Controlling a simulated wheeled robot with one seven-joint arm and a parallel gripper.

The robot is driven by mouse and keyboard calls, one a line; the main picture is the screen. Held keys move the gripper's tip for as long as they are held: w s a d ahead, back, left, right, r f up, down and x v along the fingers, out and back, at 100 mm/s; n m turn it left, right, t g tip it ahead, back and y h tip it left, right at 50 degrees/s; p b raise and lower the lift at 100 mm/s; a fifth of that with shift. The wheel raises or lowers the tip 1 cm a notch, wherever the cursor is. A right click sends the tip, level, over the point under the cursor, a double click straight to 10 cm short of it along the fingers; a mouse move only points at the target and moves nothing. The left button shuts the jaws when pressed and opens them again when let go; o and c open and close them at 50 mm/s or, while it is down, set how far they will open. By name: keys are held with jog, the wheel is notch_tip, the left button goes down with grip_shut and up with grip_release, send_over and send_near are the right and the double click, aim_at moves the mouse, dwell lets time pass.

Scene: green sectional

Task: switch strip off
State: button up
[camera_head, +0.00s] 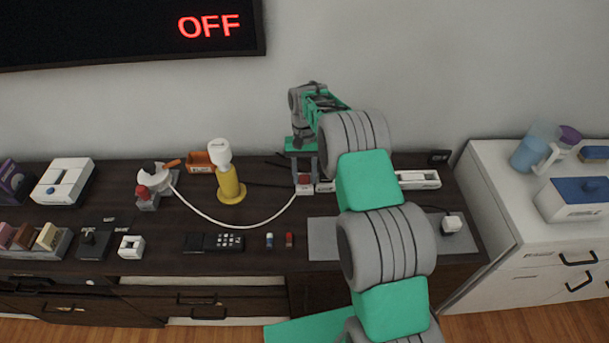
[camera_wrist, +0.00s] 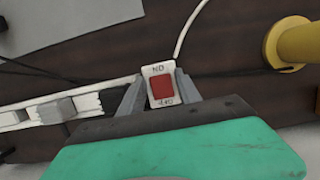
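The white power strip (camera_head: 418,180) lies along the back of the dark desk, partly hidden by my arm. At its left end is a red rocker switch (camera_wrist: 162,85) in a white housing with ON and OFF lettering. The red switch also shows in the head view (camera_head: 305,180). My gripper (camera_wrist: 158,88) points down at this end, its two grey fingers apart, one on each side of the switch housing. It also shows in the head view (camera_head: 305,172). I cannot tell whether the fingers touch the housing. Which way the rocker is tipped is unclear.
A wall screen (camera_head: 209,26) reads OFF in red. A white cable (camera_head: 240,226) runs from the strip's left end. A yellow bottle (camera_head: 230,185) with a white top stands to the left. A remote (camera_head: 214,242) lies in front. A white cabinet (camera_head: 490,190) stands at right.

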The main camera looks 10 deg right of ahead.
aim_at(304, 176)
jog(key=v, duration=0.7)
jog(key=shift+r, duration=0.4)
jog(key=shift+w, duration=0.1)
